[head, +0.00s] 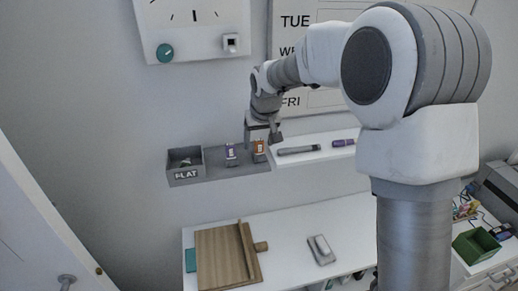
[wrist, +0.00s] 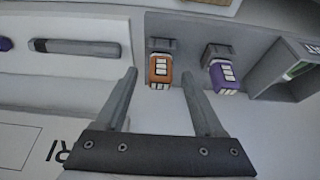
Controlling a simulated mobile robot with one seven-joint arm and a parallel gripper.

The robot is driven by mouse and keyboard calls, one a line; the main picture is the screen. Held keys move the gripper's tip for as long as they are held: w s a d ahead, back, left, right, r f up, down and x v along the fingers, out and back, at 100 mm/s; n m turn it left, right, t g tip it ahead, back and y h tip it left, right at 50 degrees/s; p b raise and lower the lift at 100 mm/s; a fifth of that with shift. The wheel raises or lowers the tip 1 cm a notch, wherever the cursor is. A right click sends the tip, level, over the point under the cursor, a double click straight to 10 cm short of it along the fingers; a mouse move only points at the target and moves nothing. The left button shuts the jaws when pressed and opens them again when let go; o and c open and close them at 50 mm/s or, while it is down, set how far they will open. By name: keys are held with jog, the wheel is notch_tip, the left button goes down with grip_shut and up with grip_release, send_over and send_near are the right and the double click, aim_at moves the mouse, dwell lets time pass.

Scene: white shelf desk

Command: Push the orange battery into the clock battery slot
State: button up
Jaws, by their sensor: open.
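The orange battery (head: 259,151) stands on the grey part of the wall shelf, just right of a purple battery (head: 231,154). In the wrist view the orange battery (wrist: 160,70) lies ahead between the lines of my two fingers, and the purple battery (wrist: 222,75) is to its right. My gripper (wrist: 160,85) is open and empty, with its fingertips near the orange battery. In the head view my gripper (head: 264,130) is just above the orange battery.
A grey box labelled FLAT (head: 185,165) stands at the shelf's left end. Dark and purple markers (head: 298,150) lie on the white ledge to the right. A whiteboard is behind my arm. Below, a desk (head: 290,225) holds a wooden board (head: 225,255).

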jog(key=shift+f, duration=0.15)
grip_shut()
dwell(0.5)
